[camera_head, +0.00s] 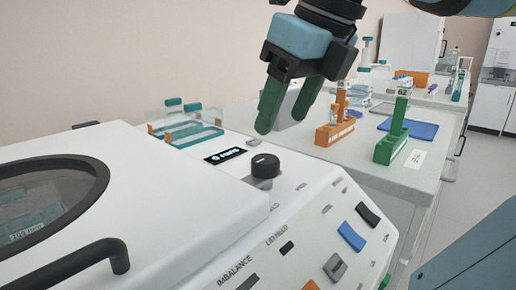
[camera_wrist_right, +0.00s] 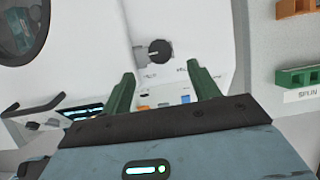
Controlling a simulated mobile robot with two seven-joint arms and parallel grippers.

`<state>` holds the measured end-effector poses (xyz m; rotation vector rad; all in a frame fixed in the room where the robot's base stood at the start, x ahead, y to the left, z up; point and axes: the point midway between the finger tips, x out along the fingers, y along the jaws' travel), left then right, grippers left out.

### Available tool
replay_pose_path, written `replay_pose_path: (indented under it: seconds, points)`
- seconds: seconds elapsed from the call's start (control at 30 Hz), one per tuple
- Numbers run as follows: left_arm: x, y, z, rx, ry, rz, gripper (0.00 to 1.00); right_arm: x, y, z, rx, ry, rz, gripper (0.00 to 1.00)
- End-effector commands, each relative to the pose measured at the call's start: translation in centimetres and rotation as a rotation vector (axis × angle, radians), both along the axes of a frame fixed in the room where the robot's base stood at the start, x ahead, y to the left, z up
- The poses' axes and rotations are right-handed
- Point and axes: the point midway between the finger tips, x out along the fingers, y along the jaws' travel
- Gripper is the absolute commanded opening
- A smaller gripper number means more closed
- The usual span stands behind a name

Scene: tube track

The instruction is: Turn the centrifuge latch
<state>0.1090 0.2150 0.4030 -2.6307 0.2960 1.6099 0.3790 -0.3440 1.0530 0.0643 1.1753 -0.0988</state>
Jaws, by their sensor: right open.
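The centrifuge (camera_head: 160,170) is a large white machine filling the lower left of the head view, with a round dark window in its lid. Its latch, a black round knob (camera_head: 265,166), stands on the top near the front panel. The knob also shows in the right wrist view (camera_wrist_right: 160,51), beyond the fingertips. My right gripper (camera_head: 285,132) is open and empty, its green fingers pointing down above and behind the knob, apart from it. It also shows in the wrist view (camera_wrist_right: 160,82). My left gripper is not in view.
A black lid handle (camera_head: 75,262) curves at the lower left. Buttons line the sloped panel (camera_head: 330,235). Behind stand an orange rack (camera_head: 335,133), a green rack (camera_head: 391,146), a blue mat (camera_head: 412,129) and a teal-framed clear rack (camera_head: 190,132).

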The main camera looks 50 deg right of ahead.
Motion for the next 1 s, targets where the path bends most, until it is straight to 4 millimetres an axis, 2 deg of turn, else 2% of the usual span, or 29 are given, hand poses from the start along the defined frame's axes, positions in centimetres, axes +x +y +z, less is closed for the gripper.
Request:
replay_pose_path:
  seconds: [0.23,0.53,0.7,0.97,1.0]
  points:
    - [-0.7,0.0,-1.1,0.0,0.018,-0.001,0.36,1.0,-0.1,-2.6,0.002,0.006,0.0,0.61]
    - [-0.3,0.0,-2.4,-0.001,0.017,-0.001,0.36,2.6,-0.3,-6.4,0.002,0.004,0.001,0.61]
    - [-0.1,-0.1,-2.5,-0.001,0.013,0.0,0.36,2.9,-0.3,-7.2,0.001,0.002,0.0,0.61]
    - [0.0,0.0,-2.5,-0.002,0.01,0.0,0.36,3.0,-0.3,-7.2,0.002,0.001,0.001,0.61]
    - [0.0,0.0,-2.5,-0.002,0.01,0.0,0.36,3.0,-0.3,-7.2,0.002,0.001,0.001,0.58]
